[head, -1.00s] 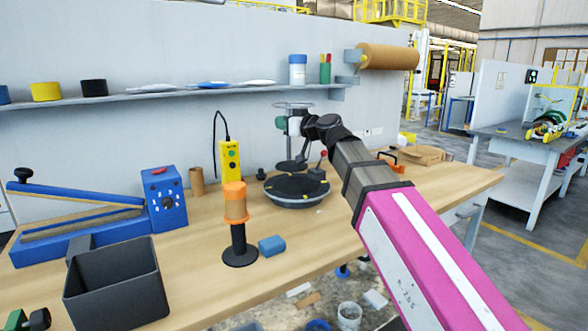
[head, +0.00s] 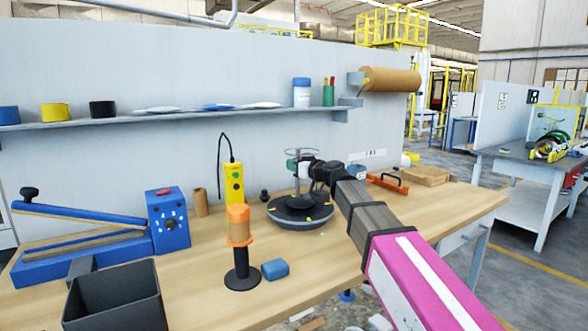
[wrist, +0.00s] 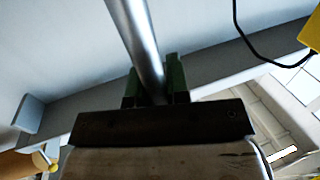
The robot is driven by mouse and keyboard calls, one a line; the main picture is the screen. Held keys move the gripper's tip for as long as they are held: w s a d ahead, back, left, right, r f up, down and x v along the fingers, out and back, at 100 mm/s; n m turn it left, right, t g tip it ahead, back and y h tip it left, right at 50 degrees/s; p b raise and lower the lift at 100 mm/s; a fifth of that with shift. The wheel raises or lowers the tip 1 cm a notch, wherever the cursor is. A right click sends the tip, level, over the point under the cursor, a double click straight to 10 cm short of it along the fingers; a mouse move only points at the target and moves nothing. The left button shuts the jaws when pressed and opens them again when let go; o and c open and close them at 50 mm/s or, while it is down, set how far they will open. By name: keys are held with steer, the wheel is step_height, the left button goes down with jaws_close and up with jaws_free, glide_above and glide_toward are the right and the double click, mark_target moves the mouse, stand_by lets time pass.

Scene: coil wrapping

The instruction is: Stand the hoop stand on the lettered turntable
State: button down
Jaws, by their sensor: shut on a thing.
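The hoop stand's clear hoop (head: 302,152) and thin upright show in the head view. Its dark round base (head: 299,202) is low over the turntable's top, and I cannot tell whether it touches. My gripper (head: 294,167) is shut on the upright, just below the hoop. In the wrist view the grey metal upright (wrist: 137,40) runs between the green finger pads of my gripper (wrist: 152,85). The turntable (head: 284,221) is a dark disc with a grey rim and small yellow marks; its lettering is not readable.
A yellow control box (head: 233,183) stands left of the turntable. An orange-topped post (head: 240,258) and a blue block (head: 275,269) are in front. An orange-handled tool (head: 388,184) and a cardboard piece (head: 425,176) lie right. The bench (head: 330,250) is clear at its front middle.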

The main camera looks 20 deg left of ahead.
steer(key=shift+f, duration=0.6)
steer(key=c, duration=1.1)
jaws_free()
steer(key=v, duration=1.2)
steer(key=shift+s+d, duration=0.1)
